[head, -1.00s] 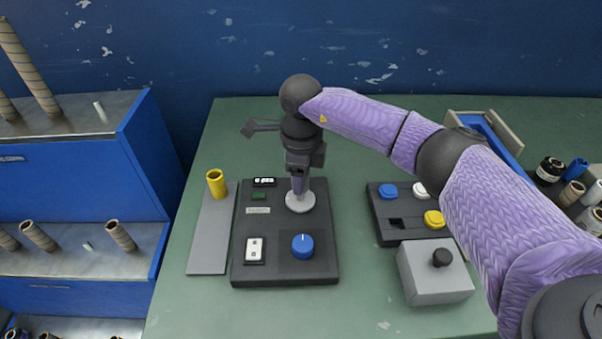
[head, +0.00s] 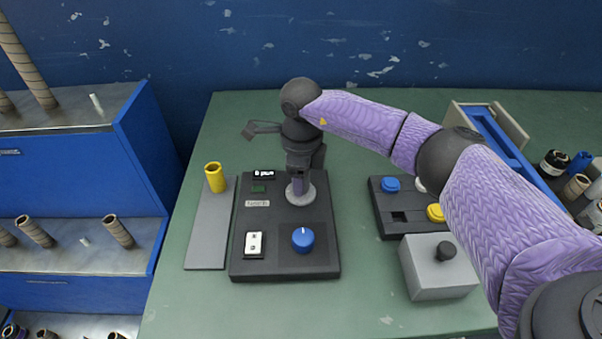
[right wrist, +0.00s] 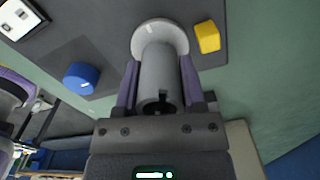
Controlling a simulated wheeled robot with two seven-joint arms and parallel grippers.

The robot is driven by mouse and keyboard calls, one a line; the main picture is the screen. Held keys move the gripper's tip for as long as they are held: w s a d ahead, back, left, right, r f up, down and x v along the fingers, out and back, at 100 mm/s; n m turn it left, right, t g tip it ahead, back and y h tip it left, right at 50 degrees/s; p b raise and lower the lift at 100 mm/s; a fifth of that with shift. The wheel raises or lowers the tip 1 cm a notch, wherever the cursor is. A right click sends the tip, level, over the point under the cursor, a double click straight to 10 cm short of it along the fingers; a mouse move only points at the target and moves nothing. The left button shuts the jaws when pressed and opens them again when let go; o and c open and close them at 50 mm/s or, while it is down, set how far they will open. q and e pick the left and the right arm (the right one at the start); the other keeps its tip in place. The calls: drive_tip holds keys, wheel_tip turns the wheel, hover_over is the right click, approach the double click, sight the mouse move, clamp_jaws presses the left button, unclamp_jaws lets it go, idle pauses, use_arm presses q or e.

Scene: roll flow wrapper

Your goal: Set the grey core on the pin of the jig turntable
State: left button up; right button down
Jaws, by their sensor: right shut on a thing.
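The jig (head: 284,268) is a dark plate in the middle of the table, with a pale round turntable (head: 305,198). The right wrist view shows the grey core (right wrist: 157,77), a hollow tube, between the purple fingers of my right gripper (right wrist: 159,84). Its far end lies over the turntable disc (right wrist: 146,28). The pin is hidden, and I cannot tell whether the core is around it or touches the disc. My left gripper is not in view.
The jig carries a blue knob (head: 302,239) and a white switch (head: 254,244). A yellow block (right wrist: 207,37) is close beside the turntable. A yellow tube (head: 214,178) stands at the left. A button panel (head: 391,228) and grey box (head: 437,275) stand at the right.

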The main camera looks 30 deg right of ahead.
drive_tip(key=shift+f, duration=0.25)
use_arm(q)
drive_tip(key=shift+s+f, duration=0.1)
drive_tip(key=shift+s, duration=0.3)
use_arm(e)
drive_tip(key=shift+f, duration=0.1)
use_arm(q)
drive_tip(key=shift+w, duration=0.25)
